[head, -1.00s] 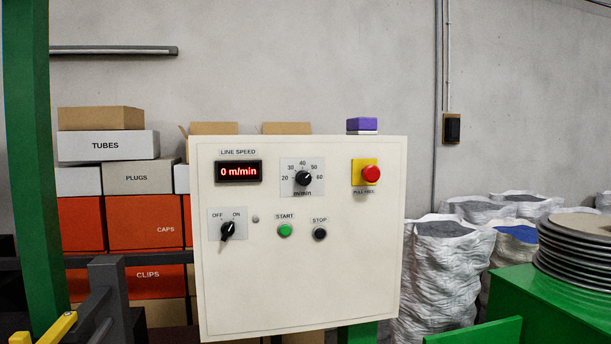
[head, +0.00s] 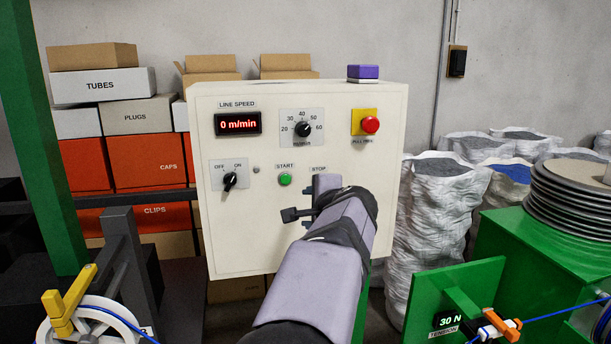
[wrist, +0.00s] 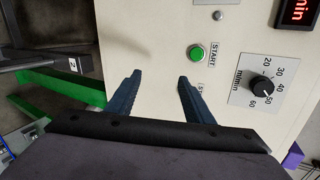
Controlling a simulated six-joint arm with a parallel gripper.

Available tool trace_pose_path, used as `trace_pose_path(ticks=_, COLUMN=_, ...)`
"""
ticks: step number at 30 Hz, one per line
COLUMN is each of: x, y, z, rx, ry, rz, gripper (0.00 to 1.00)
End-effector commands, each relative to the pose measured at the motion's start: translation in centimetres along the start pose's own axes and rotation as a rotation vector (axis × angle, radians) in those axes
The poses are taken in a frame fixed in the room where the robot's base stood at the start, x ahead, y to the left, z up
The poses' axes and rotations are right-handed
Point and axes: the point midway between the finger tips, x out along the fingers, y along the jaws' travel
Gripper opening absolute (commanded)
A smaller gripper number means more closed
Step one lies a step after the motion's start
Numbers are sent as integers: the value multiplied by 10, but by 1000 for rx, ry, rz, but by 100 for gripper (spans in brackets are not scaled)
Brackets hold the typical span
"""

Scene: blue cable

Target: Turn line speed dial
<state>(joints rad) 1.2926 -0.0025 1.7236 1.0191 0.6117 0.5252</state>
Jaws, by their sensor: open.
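The line speed dial (head: 303,129) is a black knob on a pale scale plate marked 20 to 60 on the cream control panel (head: 235,240). Its white mark points toward 50. The dial also shows at the right of the wrist view (wrist: 261,86). The red display (head: 238,123) reads 0 m/min. My gripper is in front of the panel, below the dial and apart from it. In the wrist view my gripper (wrist: 160,80) has two dark fingers spread wide with nothing between them. In the head view my arm hides the stop button.
The green start button (head: 285,179), the black off/on switch (head: 230,181) and the red emergency button (head: 370,125) sit around the dial. Boxes (head: 150,160) stand behind at left, sacks (head: 445,200) at right. A green machine (head: 530,250) stands at front right.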

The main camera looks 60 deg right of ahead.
Motion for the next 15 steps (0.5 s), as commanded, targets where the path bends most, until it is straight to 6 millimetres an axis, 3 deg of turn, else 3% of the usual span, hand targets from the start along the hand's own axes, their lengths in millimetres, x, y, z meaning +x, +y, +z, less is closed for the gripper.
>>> trace_pose_path(ticks=1, x=-9, y=-44, z=5, rx=161, ry=-19, rz=-109, gripper=47)
trace_pose_path(ticks=3, x=-23, y=-92, z=11, rx=404, ry=-70, rz=-232, gripper=47)
trace_pose_path(ticks=6, x=-40, y=-135, z=15, rx=726, ry=-158, rz=-339, gripper=47)
trace_pose_path(ticks=10, x=-48, y=-152, z=12, rx=1067, ry=-246, rz=-380, gripper=47)
trace_pose_path(ticks=15, x=-48, y=-154, z=9, rx=1307, ry=-292, rz=-374, gripper=47)
